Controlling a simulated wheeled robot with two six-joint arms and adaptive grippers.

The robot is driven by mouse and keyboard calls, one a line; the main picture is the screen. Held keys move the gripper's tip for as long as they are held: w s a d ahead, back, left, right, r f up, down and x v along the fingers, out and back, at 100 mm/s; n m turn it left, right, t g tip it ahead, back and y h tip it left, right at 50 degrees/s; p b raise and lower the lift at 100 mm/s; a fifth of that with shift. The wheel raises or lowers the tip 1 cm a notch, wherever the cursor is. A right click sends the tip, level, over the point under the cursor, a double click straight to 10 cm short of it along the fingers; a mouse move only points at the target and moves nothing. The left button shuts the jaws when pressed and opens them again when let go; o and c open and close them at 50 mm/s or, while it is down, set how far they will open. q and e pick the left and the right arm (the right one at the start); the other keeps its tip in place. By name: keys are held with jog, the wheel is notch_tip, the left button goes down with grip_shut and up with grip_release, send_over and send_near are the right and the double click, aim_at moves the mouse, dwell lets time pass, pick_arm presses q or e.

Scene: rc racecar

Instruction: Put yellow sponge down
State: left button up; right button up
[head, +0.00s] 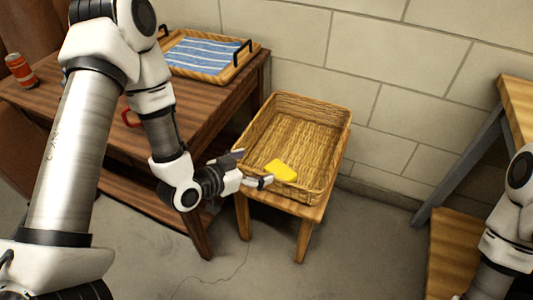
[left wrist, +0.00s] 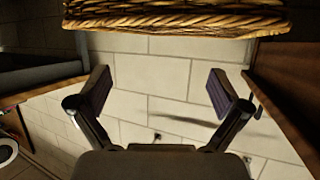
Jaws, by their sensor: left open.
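The yellow sponge (head: 281,170) shows at the near end of the wicker basket (head: 338,140), within its outline. I cannot tell whether it lies on the bottom or leans on the near wall. My left gripper (head: 255,167) is open at the basket's near left side, with one fingertip close to the sponge. In the left wrist view its two fingers (left wrist: 160,94) are spread with nothing between them. The basket's woven rim (left wrist: 175,20) crosses the top of that view; the sponge does not show there. My right gripper is outside the frame.
The basket stands on a small wooden stool (head: 305,232). A wooden table (head: 205,140) at left holds a tray with a striped blue cloth (head: 203,54) and a red can (head: 20,70). Wooden shelving (head: 455,250) stands at right. The grey floor between is clear.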

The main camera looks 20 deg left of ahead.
pick_arm(q)
jog(key=s+a+f+n+g+y, duration=0.1)
jog(key=s+f+n+g+y, duration=0.1)
jog(key=s+f+g, duration=0.4)
jog(key=s+a+f+n+g+y, duration=0.2)
jog(key=s+f+g, duration=0.4)
jog(key=s+f, duration=0.9)
jog(key=s+n+y, duration=0.1)
jog(key=s, duration=0.2)
jog(key=shift+a+y, duration=0.2)
jog(key=shift+y, duration=0.2)
